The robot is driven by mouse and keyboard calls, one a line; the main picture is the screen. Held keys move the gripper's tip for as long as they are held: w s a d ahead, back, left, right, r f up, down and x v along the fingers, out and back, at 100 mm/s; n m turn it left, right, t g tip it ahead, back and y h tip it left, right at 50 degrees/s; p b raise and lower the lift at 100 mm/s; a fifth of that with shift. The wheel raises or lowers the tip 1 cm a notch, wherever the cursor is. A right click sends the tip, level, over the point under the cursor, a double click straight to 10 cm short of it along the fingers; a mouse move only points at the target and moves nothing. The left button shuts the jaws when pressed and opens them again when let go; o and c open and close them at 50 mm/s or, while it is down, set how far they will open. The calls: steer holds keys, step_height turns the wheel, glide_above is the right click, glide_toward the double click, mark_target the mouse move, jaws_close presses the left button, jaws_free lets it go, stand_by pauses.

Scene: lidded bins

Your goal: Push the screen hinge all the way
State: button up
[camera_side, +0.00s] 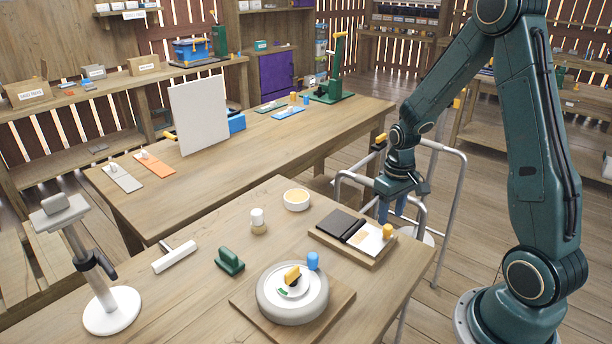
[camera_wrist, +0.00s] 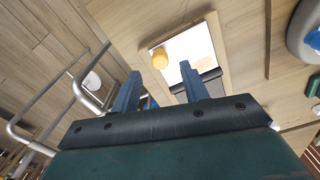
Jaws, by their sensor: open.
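A flat hinged unit (camera_side: 341,225) lies open on a wooden board at the table's right edge, with a dark panel on its left and a white panel on its right. A yellow knob (camera_side: 388,231) stands by the white panel; in the wrist view the knob (camera_wrist: 160,59) shows beyond and between my fingertips. An upright white screen (camera_side: 200,114) stands on the back table, with a blue block behind it. I cannot tell which one is the screen hinge. My gripper (camera_side: 391,214) is open, empty and pointing down, just past the table edge near the unit. No contact shows.
A round grey turntable (camera_side: 292,310) with a blue knob, a green block (camera_side: 229,262), a white T-shaped piece (camera_side: 175,257) and a bowl (camera_side: 297,200) share the front table. A metal tube frame (camera_side: 456,200) stands close around my gripper.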

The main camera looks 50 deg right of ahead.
mark_target(388, 227)
steer(key=shift+f, duration=2.7)
jaws_close()
